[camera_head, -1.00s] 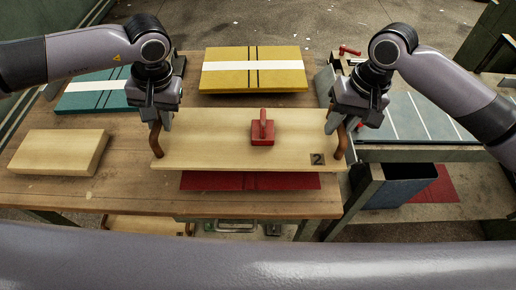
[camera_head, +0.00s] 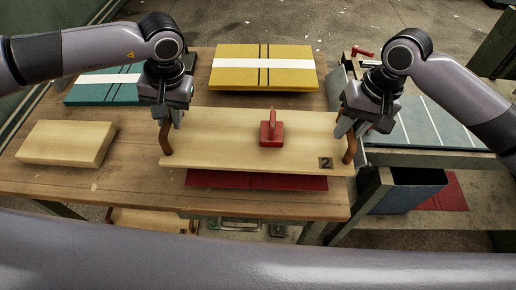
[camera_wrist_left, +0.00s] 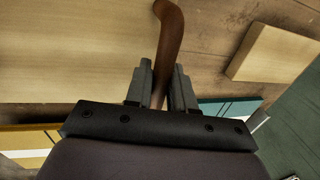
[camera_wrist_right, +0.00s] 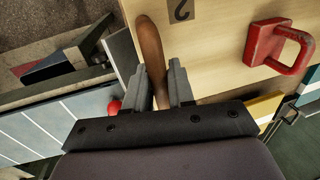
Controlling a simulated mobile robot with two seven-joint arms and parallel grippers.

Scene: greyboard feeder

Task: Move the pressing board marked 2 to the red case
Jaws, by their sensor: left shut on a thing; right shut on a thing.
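The pressing board (camera_head: 225,148) is pale wood with a "2" plate (camera_head: 326,163) at its near right corner and a brown handle at each end. A red block with a handle (camera_head: 270,132) sits on it. My left gripper (camera_head: 168,122) is shut on the left handle (camera_wrist_left: 170,40), and my right gripper (camera_head: 349,128) is shut on the right handle (camera_wrist_right: 150,50). The board is level in the head view, over the red case (camera_head: 255,181), whose near part shows below the board's edge. The rest of the case is hidden. I cannot tell the gap between them.
A yellow case (camera_head: 262,80) with a white band lies behind, and a teal one (camera_head: 100,90) at back left. A plain wooden block (camera_head: 66,143) lies at left. A feeder table with pale lines (camera_head: 415,122) and a blue bin (camera_head: 405,192) stand at right.

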